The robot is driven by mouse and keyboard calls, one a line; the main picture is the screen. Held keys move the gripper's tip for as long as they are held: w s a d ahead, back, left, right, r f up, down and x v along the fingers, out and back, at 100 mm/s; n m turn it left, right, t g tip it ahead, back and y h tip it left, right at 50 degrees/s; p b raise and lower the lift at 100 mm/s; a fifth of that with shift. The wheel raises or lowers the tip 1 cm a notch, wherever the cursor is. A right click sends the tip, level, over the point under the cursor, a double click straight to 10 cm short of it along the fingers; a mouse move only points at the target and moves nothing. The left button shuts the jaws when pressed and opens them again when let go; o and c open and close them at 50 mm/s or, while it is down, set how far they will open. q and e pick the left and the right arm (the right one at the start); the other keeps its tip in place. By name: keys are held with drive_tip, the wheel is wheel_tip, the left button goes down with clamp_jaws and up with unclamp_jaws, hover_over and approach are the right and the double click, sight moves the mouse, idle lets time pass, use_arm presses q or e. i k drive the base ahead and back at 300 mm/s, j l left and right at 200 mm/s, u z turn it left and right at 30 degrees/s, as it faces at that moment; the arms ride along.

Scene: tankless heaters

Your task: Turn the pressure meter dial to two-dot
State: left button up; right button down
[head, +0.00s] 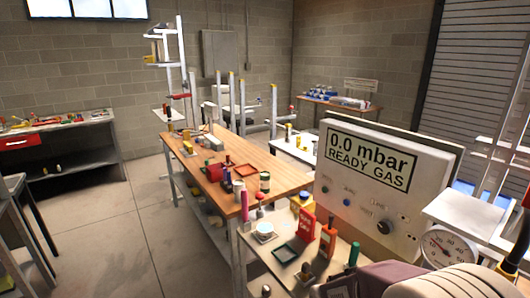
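The pressure meter (335,205) is a pale upright panel at the right of the head view. Its display (368,160) reads "0.0 mbar READY GAS". A black round dial (383,228) sits low on its right side, with small marks around it too small to read. I cannot tell which mark the dial points to. Neither of my grippers shows in the head view, and nothing is seen touching the dial.
A round pressure gauge (448,247) stands right of the meter. A small bench (262,262) with several tools, including a red holder (306,228), lies in front. A long wooden table (262,181) is behind it. A rounded mauve-grey shape fills the bottom right. Floor at left is clear.

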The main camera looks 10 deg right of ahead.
sight(385, 227)
drive_tip(key=z, duration=1.2)
drive_tip(key=l, duration=0.1)
